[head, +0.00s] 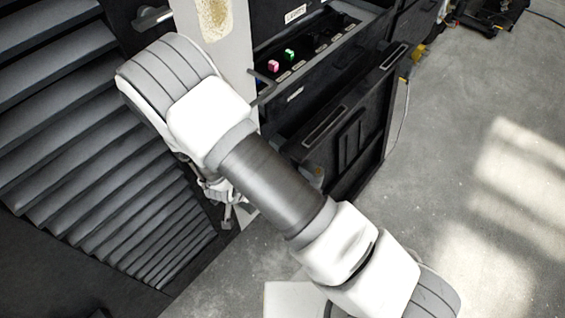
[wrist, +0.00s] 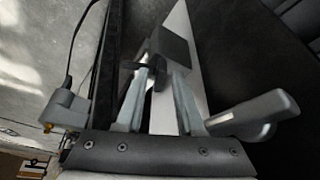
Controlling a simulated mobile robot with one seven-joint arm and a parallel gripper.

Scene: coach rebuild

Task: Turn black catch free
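In the wrist view, a black catch (wrist: 172,46) with a blocky dark body stands just beyond my fingertips, against a pale strip. A smaller dark piece (wrist: 155,65) of it reaches toward the left fingertip. My gripper (wrist: 161,76) has its two grey fingers apart, with the pale strip showing between them. The fingertips are close to the catch; whether they touch it I cannot tell. In the head view, my gripper (head: 226,208) is small and mostly hidden behind my arm, and the catch cannot be made out.
A grey lever-like handle (wrist: 252,114) lies right of my fingers. A grey fitting with a cable (wrist: 66,107) is at left. In the head view, a dark cabinet (head: 345,135) holds a pink block (head: 273,66) and a green block (head: 290,54).

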